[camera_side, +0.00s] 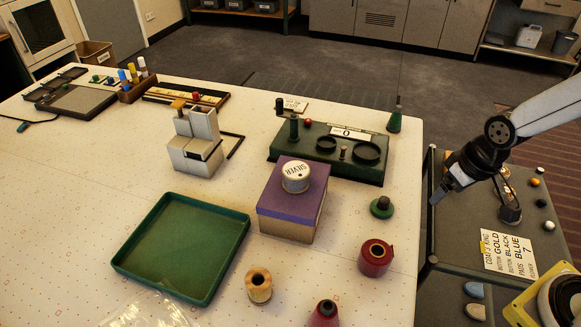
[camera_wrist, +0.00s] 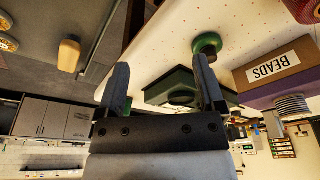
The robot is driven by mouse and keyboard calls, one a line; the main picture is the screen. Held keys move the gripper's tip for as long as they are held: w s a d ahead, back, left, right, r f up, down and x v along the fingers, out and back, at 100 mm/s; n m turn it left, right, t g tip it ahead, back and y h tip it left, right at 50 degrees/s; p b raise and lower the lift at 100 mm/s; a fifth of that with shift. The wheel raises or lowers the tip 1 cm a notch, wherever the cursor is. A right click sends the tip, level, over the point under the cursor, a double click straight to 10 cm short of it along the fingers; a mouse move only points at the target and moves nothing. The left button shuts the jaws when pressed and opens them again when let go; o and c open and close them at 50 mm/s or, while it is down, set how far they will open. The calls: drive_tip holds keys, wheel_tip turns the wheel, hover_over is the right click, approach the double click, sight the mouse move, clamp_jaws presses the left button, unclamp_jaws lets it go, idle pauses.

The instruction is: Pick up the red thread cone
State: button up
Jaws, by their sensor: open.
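A red thread cone (camera_side: 376,258), wound around a pale core, stands upright near the right edge of the white table in the side view. A second, darker red cone (camera_side: 323,314) is cut off by the bottom edge. In the wrist view, part of a red thing (camera_wrist: 304,10) shows at the top right corner; I cannot tell which one it is. My gripper (camera_wrist: 160,64) is open with nothing between its fingers. In the side view it hangs off the table's right side, above the grey cart, apart from the red thread cone.
A green spool (camera_side: 382,207) stands behind the red cone, and a tan spool (camera_side: 259,286) left of it. A purple-lidded box (camera_side: 290,215), green tray (camera_side: 182,248), green device (camera_side: 330,153) and green cone (camera_side: 395,120) are also on the table. The cart (camera_side: 470,225) holds a card.

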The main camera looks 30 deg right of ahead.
sight(334, 305)
drive_tip(key=s+a+f+m+g+y, duration=0.4)
drive_tip(key=s+a+m+g+y, duration=0.3)
drive_tip(key=s+a, duration=0.5)
drive_tip(key=a+m+y, duration=0.1)
drive_tip(key=a+y, duration=0.1)
drive_tip(key=a, duration=0.1)
drive_tip(key=a+m+g+y, duration=0.1)
drive_tip(key=a, duration=0.2)
drive_tip(key=a+r+m+g+y, duration=0.1)
drive_tip(key=a+y, duration=0.1)
drive_tip(key=a, duration=0.1)
drive_tip(key=shift+s+r+m+y, duration=0.1)
drive_tip(key=shift+s+m+y, duration=0.1)
drive_tip(key=shift+m+y, duration=0.1)
drive_tip(key=w+a+m+t+y, duration=0.1)
drive_tip(key=a+m+t+y, duration=0.1)
drive_tip(key=m, duration=0.1)
drive_tip(key=w+a+m+t+y, duration=0.2)
drive_tip(key=m, duration=0.1)
drive_tip(key=shift+w+a+t+y, duration=0.1)
drive_tip(key=shift+w+t+y, duration=0.1)
drive_tip(key=shift+t+y, duration=0.2)
drive_tip(key=shift+w+a+f+m+t+y, duration=0.1)
drive_tip(key=shift+w+m+t+y, duration=0.05)
drive_tip(key=shift+w+m+t, duration=0.45)
drive_tip(key=shift+w+a+f+m+t+y, duration=0.15)
drive_tip(key=shift+w+m+t, duration=0.1)
drive_tip(key=shift+m+t, duration=0.4)
drive_tip(key=shift+w+a, duration=0.1)
drive_tip(key=shift+a, duration=1.15)
